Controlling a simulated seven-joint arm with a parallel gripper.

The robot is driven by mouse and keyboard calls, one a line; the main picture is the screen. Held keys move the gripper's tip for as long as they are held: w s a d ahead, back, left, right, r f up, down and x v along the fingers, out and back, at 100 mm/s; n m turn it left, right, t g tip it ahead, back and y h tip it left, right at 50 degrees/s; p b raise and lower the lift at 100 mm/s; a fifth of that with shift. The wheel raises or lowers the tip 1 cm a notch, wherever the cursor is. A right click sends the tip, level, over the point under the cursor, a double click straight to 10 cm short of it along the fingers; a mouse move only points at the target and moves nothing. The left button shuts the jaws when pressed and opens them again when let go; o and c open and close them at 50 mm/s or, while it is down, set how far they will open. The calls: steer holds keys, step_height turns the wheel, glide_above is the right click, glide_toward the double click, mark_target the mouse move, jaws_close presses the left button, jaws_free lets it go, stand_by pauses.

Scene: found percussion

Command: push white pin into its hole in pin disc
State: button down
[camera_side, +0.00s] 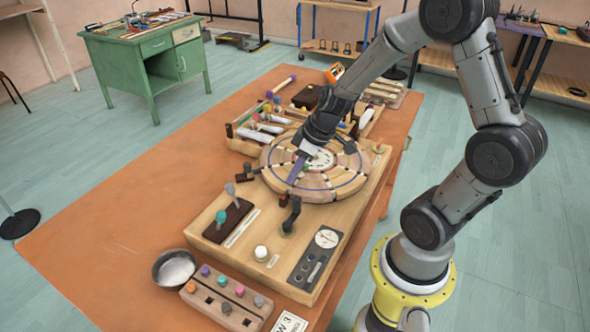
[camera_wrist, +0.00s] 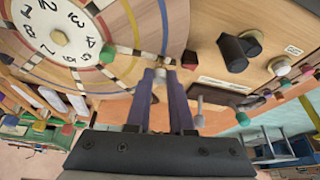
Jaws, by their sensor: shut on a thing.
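The pin disc (camera_side: 340,184) is a round wooden disc with coloured rings and a white numbered dial (camera_wrist: 48,28) at its centre. My gripper (camera_side: 292,181) reaches down over the disc's near-left part, its purple fingers close to the rim. In the wrist view my fingertips (camera_wrist: 160,73) are shut on a small pale thing, which appears to be the white pin (camera_wrist: 159,76); it is mostly hidden between the fingers. I cannot tell whether its tip is in a hole. A green pin (camera_wrist: 107,55) stands in the disc to the left of my fingers.
A pin block (camera_side: 224,300) with several coloured pins lies at the front, beside a dark bowl (camera_side: 175,269). Levers (camera_side: 290,217) and a white knob (camera_side: 261,252) stand on the wooden board near the disc. A tray of mallets (camera_side: 262,133) is behind. The table's left side is clear.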

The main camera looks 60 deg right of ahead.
steer(key=shift+f, duration=0.85)
stand_by(0.6)
steer(key=c, duration=0.7)
jaws_free()
steer(key=shift+r, duration=0.1)
